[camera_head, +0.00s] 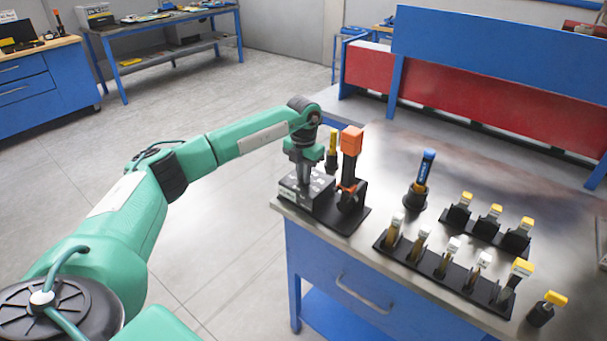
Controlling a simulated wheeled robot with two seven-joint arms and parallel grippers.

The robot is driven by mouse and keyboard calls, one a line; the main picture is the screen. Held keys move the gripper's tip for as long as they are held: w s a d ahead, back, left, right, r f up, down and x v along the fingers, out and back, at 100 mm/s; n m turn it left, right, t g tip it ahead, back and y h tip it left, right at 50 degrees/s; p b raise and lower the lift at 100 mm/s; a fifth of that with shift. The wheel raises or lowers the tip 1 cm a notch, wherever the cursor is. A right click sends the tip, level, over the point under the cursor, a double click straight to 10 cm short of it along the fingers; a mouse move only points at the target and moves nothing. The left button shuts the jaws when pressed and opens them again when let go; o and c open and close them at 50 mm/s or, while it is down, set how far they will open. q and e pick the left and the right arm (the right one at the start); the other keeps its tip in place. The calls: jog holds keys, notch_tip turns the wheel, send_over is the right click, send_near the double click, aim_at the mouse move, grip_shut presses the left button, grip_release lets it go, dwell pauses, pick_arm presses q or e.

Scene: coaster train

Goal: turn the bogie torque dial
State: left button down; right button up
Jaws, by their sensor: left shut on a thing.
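My left arm reaches in from the left over the near-left corner of the metal-topped workbench (379,212). My left gripper (303,180) points straight down onto a small dark box with pale markings (290,193) on a black base plate (345,221). It is shut on what appears to be the bogie torque dial on top of that box. The dial itself is hidden by the fingers. My right gripper is out of view.
An orange-topped tool (351,142) stands close right of my gripper, with a yellow-handled tool (333,142) behind. A blue-handled tool (425,167) stands farther right. Black racks (440,272) hold several yellow- and white-topped tools. Bare bench top lies between.

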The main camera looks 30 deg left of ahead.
pick_arm(q)
jog(key=shift+r, duration=0.1)
jog(key=c, duration=1.4)
grip_release()
jog(key=shift+c, duration=0.2)
